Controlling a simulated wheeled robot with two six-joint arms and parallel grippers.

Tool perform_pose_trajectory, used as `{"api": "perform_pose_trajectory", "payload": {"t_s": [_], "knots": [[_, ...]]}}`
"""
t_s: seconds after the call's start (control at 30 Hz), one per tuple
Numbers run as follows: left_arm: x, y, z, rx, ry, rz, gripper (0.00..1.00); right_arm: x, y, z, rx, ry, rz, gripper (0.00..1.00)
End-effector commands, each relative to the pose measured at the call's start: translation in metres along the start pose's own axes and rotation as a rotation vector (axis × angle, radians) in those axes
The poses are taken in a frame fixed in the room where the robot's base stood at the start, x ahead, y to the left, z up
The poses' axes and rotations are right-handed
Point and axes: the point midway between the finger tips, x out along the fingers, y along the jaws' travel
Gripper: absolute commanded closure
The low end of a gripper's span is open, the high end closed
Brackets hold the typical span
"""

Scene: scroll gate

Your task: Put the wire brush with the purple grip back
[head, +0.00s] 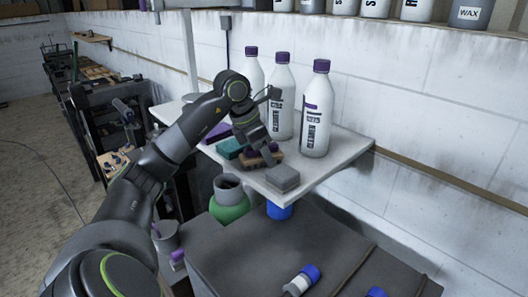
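My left gripper (268,147) reaches over the white shelf (318,182), its fingers low over a small brown and dark purple block (262,160). I cannot tell whether it touches or holds that block, or whether its fingers are open. A purple item (216,132) lies on the shelf, partly behind my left arm. A purple-ended item (178,258) shows low at the left, by a grey container (165,236). I cannot tell which of these, if any, is the wire brush with the purple grip. My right gripper is out of view.
A teal block (228,148) and a grey block (282,178) lie on the shelf. White bottles with purple caps (317,110) stand behind the gripper. A green container (229,204) is below the shelf. Blue-capped bottles (302,280) lie on the dark surface (255,262).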

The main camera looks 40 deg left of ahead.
Motion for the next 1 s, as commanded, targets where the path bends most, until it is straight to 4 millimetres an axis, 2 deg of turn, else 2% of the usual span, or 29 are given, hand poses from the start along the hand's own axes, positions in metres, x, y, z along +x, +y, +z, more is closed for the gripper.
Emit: {"api": "perform_pose_trajectory", "payload": {"t_s": [0.03, 0.1, 0.47, 0.5, 0.67, 0.8, 1.0], "knots": [[0.000, 0.000, 0.000, 0.000, 0.000, 0.000, 0.45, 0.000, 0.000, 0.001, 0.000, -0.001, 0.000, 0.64], [0.000, 0.000, 0.000, 0.000, 0.000, 0.000, 0.39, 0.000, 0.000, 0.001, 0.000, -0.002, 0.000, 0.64], [-0.006, 0.000, 0.002, 0.000, 0.000, 0.000, 0.39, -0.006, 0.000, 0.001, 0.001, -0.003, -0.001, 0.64], [-0.008, 0.001, 0.001, 0.000, -0.001, 0.003, 0.39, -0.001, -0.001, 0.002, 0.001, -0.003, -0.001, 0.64], [-0.038, 0.001, 0.001, 0.001, -0.002, 0.007, 0.39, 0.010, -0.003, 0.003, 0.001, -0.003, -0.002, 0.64], [-0.071, 0.001, 0.001, 0.000, -0.004, 0.006, 0.39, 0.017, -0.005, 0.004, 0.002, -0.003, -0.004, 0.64], [-0.108, 0.000, 0.002, 0.000, -0.002, 0.003, 0.39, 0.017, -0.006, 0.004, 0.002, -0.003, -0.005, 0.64]]}}
